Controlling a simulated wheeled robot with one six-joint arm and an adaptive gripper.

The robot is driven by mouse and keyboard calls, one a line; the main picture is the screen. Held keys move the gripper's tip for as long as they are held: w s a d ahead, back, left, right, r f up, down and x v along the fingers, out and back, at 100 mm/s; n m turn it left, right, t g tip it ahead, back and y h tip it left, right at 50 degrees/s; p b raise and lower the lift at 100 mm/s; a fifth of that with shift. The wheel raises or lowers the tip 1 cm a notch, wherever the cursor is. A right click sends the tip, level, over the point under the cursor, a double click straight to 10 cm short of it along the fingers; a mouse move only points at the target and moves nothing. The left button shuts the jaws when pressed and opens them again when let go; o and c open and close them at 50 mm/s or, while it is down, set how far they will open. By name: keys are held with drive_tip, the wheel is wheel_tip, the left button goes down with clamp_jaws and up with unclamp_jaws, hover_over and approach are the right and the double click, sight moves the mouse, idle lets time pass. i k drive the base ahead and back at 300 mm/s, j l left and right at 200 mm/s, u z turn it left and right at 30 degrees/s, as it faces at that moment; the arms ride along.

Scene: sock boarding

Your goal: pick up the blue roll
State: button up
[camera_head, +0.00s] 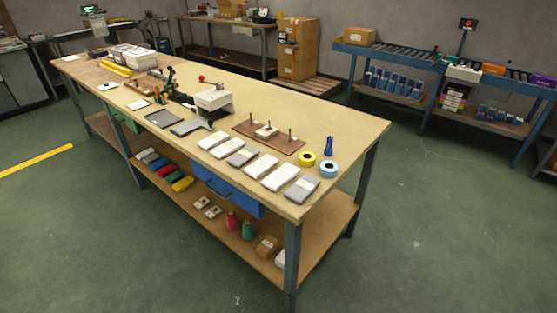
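A dark blue upright object (328,147) stands behind the blue roll. My gripper is not in view.
A row of white and grey folded packs (280,177) lies along the front edge, left of the rolls. A brown board with pegs (268,136) lies behind them. The bench's far right is clear. Open green floor (440,230) lies right of the bench.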

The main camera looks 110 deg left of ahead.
sight(328, 169)
drive_tip(key=u, duration=3.35)
